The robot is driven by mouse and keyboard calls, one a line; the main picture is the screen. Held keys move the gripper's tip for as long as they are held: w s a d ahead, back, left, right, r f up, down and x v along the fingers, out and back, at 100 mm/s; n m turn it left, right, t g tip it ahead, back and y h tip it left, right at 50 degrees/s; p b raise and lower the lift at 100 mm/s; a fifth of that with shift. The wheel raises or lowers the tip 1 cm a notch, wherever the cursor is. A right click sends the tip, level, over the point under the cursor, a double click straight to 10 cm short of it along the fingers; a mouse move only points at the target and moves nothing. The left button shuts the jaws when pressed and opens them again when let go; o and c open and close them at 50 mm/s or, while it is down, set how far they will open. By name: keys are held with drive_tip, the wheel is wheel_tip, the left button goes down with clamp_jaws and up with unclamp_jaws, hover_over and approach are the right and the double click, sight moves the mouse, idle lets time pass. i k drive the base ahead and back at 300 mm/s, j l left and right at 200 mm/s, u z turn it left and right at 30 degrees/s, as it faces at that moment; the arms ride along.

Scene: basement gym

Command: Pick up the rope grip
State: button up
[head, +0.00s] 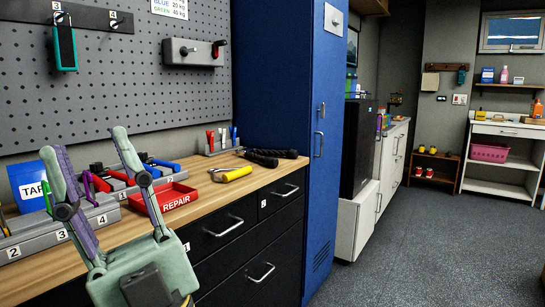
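My gripper (86,148) is at the lower left with its two pale green fingers spread wide. A purple pad shows on the left finger. Nothing is held between the fingers. Two black ribbed grips (262,157) lie at the bench's far right end, well beyond my gripper; one of them may be the rope grip, but I cannot tell for sure. A yellow and black hand tool (232,174) lies just in front of them. A teal-framed handle (65,48) hangs from the pegboard hook marked 3.
A red REPAIR tray (163,198) and a grey numbered rack (35,236) stand on the wooden bench (213,199) near my fingers. A tool holder (221,146) stands at the back. A blue locker (285,70) rises beyond the bench's end. The floor at right is clear.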

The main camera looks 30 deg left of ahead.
sight(250, 152)
drive_tip(key=i+l+u, duration=0.15)
drive_tip(key=i+u, duration=0.35)
drive_tip(key=i+l+u, duration=0.35)
drive_tip(key=u, duration=0.15)
drive_tip(key=i+l, duration=0.05)
drive_tip(key=i, duration=0.05)
